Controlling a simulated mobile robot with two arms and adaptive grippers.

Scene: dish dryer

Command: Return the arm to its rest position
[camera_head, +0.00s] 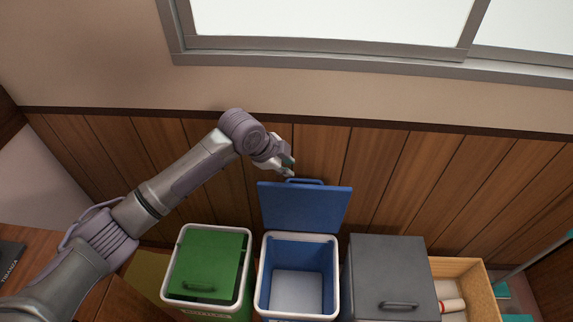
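My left arm reaches in from the left, over the green-lidded bin, toward the wood-panelled wall. My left gripper (288,168) is at the top edge of the raised blue lid (305,208), close to the left end of its blue handle (304,181). I cannot tell whether it touches the handle, and its fingers are too small to tell open from shut. The blue bin (298,260) stands open below and its inside looks empty. My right gripper is not in view.
A bin with a shut green lid (207,262) stands left of the blue one, and a bin with a shut grey lid (390,270) stands right. A wooden box (476,278) holds pale items at far right. A window frame (330,55) is above.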

